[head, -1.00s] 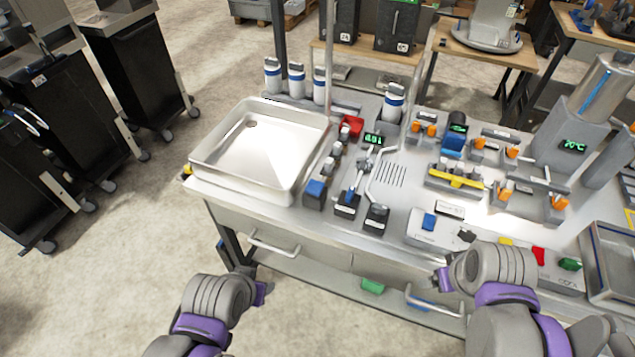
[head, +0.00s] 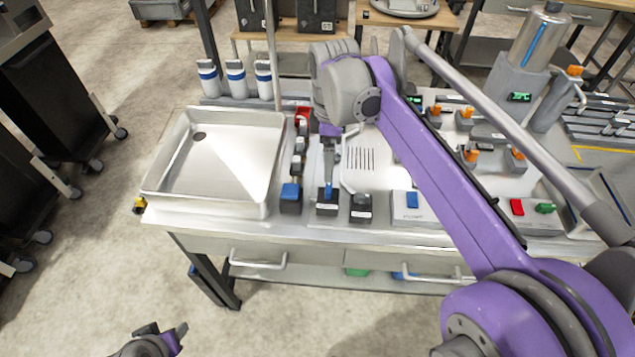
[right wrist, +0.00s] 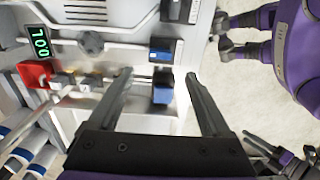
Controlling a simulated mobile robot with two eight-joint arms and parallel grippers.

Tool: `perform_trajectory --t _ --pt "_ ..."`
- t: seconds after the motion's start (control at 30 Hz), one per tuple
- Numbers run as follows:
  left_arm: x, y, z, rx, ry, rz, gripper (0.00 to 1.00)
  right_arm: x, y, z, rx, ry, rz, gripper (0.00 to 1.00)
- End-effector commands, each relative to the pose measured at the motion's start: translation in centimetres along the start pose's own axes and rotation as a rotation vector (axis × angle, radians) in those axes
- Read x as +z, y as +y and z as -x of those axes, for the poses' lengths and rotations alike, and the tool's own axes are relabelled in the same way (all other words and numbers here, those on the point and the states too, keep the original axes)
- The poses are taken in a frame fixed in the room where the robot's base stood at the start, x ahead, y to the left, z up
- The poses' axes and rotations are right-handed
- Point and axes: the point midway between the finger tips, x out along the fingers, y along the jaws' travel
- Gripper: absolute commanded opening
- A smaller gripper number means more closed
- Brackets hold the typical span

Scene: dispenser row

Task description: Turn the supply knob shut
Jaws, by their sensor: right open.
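My right gripper (right wrist: 158,76) is open and empty in the right wrist view, its two fingers wide apart above the counter panel. A grey lobed knob (right wrist: 91,42), possibly the supply knob, lies beyond the left fingertip, apart from it. A blue-topped block (right wrist: 163,88) shows between the fingers; it also shows in the head view (head: 291,192). In the head view my right wrist hides the grey knob and the right fingers. My left gripper (head: 165,334) is low at the bottom edge, off the counter, its fingers apart and empty.
A steel basin (head: 215,160) fills the counter's left side. A row of small valves (head: 299,148) runs beside it, with a red part (head: 302,117) behind. Bottles (head: 236,78) stand at the back. A display (right wrist: 37,43) reads about 0.0L.

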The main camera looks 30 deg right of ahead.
Motion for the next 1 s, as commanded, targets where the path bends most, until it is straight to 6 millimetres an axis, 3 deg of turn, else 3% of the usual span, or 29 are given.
perform_trajectory --t 0.3,0.5,0.9,1.0 --pt "0.5 0.0 -0.5 0.000 -0.004 0.000 0.50 0.0 0.0 -6.2 0.001 0.000 -0.001 0.82" --pt "0.6 0.0 -0.6 0.000 -0.005 0.000 0.50 0.0 0.0 -8.7 0.001 0.001 -0.002 0.82" --pt "0.6 0.0 -0.6 0.000 -0.005 0.000 0.50 0.0 0.0 -9.4 0.002 0.001 -0.002 0.82" --pt "0.6 0.0 -0.6 0.000 -0.005 0.000 0.50 0.0 0.0 -9.3 0.002 0.001 -0.002 0.65"
